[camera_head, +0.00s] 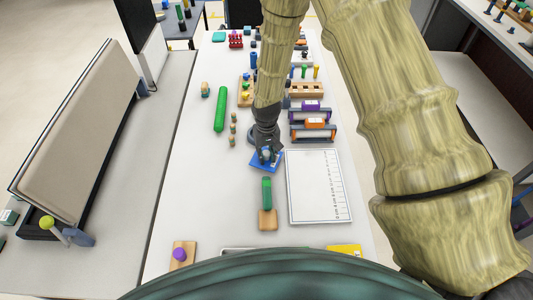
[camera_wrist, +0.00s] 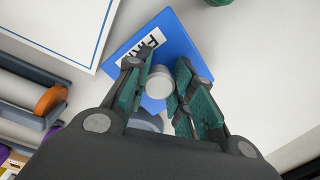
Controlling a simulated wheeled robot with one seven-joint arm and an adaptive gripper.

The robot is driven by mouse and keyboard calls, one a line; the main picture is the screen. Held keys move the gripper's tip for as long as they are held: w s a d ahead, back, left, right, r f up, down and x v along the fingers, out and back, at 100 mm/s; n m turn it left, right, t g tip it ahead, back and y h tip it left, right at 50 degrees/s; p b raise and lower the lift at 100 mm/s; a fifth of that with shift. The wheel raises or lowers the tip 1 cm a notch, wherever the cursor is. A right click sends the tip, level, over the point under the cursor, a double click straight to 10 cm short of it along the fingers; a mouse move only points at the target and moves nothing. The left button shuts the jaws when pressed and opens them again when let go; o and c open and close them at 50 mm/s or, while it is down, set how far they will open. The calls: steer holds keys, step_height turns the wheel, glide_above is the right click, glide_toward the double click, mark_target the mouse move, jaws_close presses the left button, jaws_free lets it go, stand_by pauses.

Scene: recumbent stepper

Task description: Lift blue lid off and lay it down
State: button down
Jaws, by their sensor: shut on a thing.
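The blue lid (camera_head: 258,163) is a flat square plate with a white printed label and a pale round knob (camera_wrist: 160,81) in its middle; the lid also shows in the wrist view (camera_wrist: 178,44). My gripper (camera_wrist: 160,84) has its green-padded fingers on both sides of the knob and is shut on it. In the head view my gripper (camera_head: 266,152) is right above the lid. A blue-grey curved piece (camera_wrist: 146,120) shows beside the lid in the wrist view, partly hidden by my fingers. I cannot tell whether the lid touches anything below it.
A white board with a ruled scale (camera_head: 315,190) lies right of the lid. Purple and orange handled racks (camera_head: 312,123) stand behind, at right.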

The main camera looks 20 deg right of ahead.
steer(key=shift+f, duration=0.55)
stand_by(0.4)
steer(key=c, duration=1.1)
jaws_free()
steer(key=shift+c, duration=0.2)
steer(key=shift+r, duration=0.1)
step_height(320, 180, up, 12)
